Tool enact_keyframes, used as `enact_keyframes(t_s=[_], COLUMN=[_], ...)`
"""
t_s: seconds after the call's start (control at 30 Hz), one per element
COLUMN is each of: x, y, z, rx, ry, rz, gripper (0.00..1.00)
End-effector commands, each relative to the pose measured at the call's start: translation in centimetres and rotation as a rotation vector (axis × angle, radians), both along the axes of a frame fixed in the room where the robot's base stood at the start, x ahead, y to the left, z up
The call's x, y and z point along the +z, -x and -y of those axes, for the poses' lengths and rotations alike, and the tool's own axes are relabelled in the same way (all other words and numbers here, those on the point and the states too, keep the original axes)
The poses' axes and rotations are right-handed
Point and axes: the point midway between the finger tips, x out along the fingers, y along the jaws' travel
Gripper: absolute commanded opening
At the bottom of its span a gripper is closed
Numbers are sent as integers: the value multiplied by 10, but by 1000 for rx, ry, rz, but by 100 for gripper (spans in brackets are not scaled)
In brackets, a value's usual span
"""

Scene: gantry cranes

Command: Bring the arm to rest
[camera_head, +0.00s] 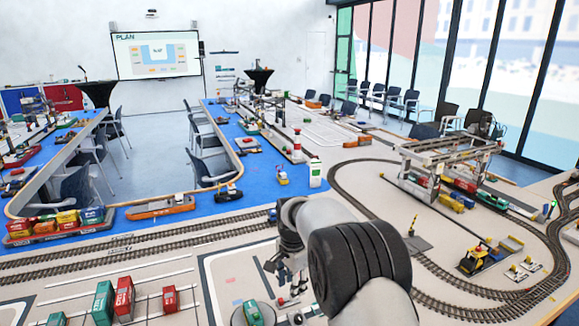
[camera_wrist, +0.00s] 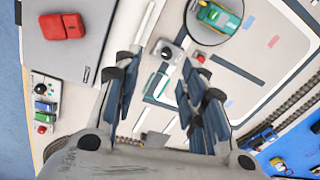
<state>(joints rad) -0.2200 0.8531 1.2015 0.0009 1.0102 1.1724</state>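My gripper (camera_wrist: 158,88) shows in the wrist view with its two dark finger pairs apart and nothing between them. Behind the gap lie the pale table surface and a green-edged marking. In the head view my gripper (camera_head: 284,275) is small, partly hidden by my own arm, and hangs above the model harbour table (camera_head: 215,285). A green toy vehicle (camera_head: 253,312) on a round grey disc is close below it. The same green vehicle (camera_wrist: 219,16) shows at the top of the wrist view, beyond the fingertips.
Red and green containers (camera_head: 125,298) stand at the front left. Rail tracks (camera_head: 150,238) cross behind my arm. A gantry crane (camera_head: 440,160) and a yellow loader (camera_head: 480,258) stand to the right. In the wrist view, a red block (camera_wrist: 62,26) and a button panel (camera_wrist: 42,108) are at left.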

Motion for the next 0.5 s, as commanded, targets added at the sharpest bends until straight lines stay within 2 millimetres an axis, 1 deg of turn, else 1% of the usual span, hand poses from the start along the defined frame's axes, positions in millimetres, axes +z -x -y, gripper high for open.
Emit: enact_keyframes(t_s=[0.03,0.07,0.1,0.17,0.2,0.27,0.3,0.37,0.4,0.47,0.5], x=[24,36,54,81,97,120,134,152,163,177,185], y=[7,13,22,38,50,70,85,107,123,148,165], z=[8,13,19,30,38,48,55,65,71,81,87], rx=[29,52,85,138,175,231,265,319,356,409,445], ry=[0,1,2,8,11,19,24,34,42,54,63], rz=[19,28,40,60,74,94,107,127,140,160,174], gripper=[38,38,38,38,38,38,38,38,38,38,38])
